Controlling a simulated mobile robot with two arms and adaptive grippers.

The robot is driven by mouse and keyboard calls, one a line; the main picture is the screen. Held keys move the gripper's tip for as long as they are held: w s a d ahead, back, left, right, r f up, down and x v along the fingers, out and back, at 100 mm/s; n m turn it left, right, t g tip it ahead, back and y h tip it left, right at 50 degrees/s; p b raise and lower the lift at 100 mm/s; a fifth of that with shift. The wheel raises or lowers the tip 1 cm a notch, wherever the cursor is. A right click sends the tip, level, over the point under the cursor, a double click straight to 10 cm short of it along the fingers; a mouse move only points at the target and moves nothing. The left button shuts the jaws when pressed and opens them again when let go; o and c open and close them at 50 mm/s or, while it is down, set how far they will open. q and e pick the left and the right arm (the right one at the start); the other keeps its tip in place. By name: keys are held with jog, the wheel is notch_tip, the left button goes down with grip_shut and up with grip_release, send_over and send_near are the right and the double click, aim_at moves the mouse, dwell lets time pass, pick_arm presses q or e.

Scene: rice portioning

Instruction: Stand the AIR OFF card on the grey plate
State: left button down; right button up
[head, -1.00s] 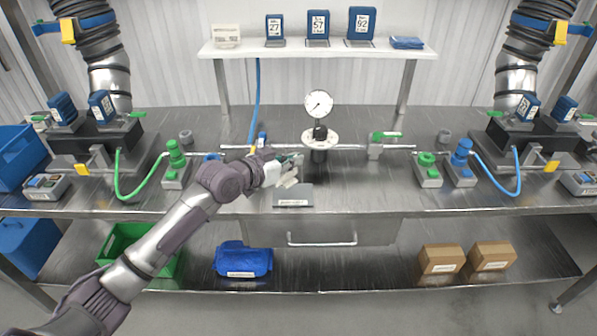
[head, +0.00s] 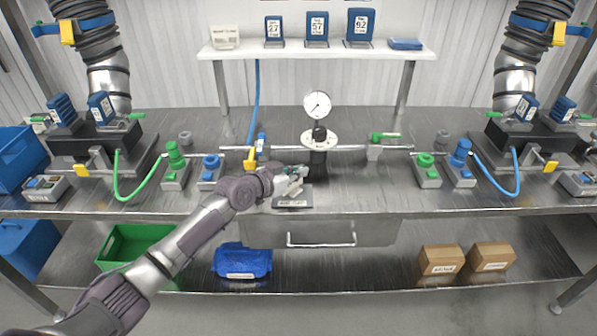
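The grey plate (head: 293,203) lies flat near the front edge of the bench, left of the gauge post, with a pale label strip along its front. My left gripper (head: 294,180) is just above the plate's back part and partly covers it. Pale pieces show at the fingers, but they are too small to tell card from fingertips, or whether the fingers are open or shut. I cannot make out the AIR OFF card for sure. My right gripper is not in view.
A gauge (head: 317,104) stands on a flanged post right behind the plate. A pipe with a yellow handle (head: 250,158) runs left of it. A cream card (head: 225,38) and blue numbered holders (head: 317,28) stand on the upper shelf.

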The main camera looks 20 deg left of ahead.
pick_arm(q)
jog(key=c, duration=1.3)
grip_release()
jog(key=v, duration=1.1)
jog(key=shift+a, duration=0.1)
jog(key=shift+s+a+r, duration=0.2)
jog(key=shift+s+r, duration=0.05)
jog(key=shift+s, duration=0.2)
